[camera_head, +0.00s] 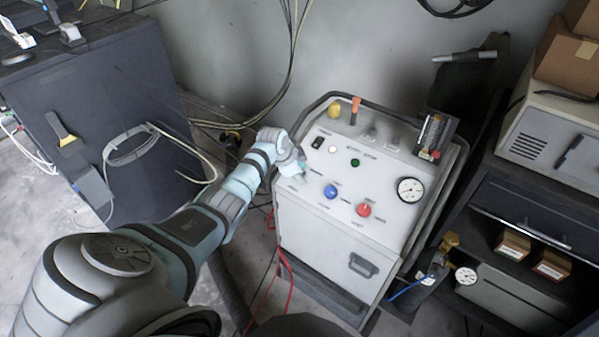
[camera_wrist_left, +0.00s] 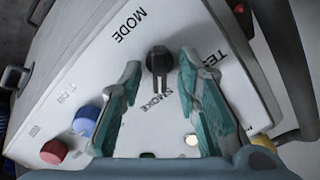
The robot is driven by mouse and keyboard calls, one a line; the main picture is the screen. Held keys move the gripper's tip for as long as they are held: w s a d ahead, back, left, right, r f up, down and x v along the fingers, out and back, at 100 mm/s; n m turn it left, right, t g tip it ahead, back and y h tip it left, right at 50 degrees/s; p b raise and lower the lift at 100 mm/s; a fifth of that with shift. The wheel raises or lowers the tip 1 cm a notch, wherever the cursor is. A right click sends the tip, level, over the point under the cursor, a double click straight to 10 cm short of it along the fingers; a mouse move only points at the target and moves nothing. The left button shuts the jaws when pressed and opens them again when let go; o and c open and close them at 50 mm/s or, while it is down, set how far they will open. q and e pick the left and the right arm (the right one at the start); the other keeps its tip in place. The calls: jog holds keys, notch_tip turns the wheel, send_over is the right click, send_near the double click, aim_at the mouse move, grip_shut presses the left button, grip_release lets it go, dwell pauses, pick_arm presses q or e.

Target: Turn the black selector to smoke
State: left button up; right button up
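The black selector (camera_wrist_left: 158,60) is on the white panel in the left wrist view. The word MODE is printed at its upper left, TEST at its right and SMOKE below it. Its grip part points down in that picture, toward SMOKE. My left gripper (camera_wrist_left: 160,66) is open, its two teal and grey fingers on either side of the selector with gaps showing; contact is not visible. In the head view my left gripper (camera_head: 293,170) is at the left side of the panel of the white machine (camera_head: 335,232) and hides the selector. My right gripper is not in view.
The panel also has a blue knob (camera_head: 331,191), a red knob (camera_head: 363,209), a round gauge (camera_head: 410,189) and a green lamp (camera_head: 355,162). A dark cabinet (camera_head: 110,120) stands at left, and shelves (camera_head: 520,220) at right. Cables hang along the wall and floor.

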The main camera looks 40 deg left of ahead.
pick_arm(q)
jog(key=v, duration=1.2)
jog(key=s+d+f+n+g, duration=0.15)
jog(key=s+f, duration=0.35)
jog(key=f, duration=0.5)
jog(key=s+d+f+n+y, duration=0.1)
jog(key=s+f+n, duration=0.1)
jog(key=s+f, duration=0.65)
jog(key=s+d+f+n+g, duration=0.1)
jog(key=s+f+n, duration=0.15)
jog(key=f, duration=1.05)
jog(key=s+d+f, duration=0.3)
jog(key=s+f, duration=0.1)
jog(key=s, duration=0.5)
jog(key=s+d+f+n+g, duration=0.1)
jog(key=s+d+f, duration=0.3)
jog(key=s, duration=0.6)
jog(key=s+d+f+g, duration=0.1)
jog(key=s+d+f, duration=0.3)
jog(key=s, duration=0.6)
jog(key=shift+n, duration=0.4)
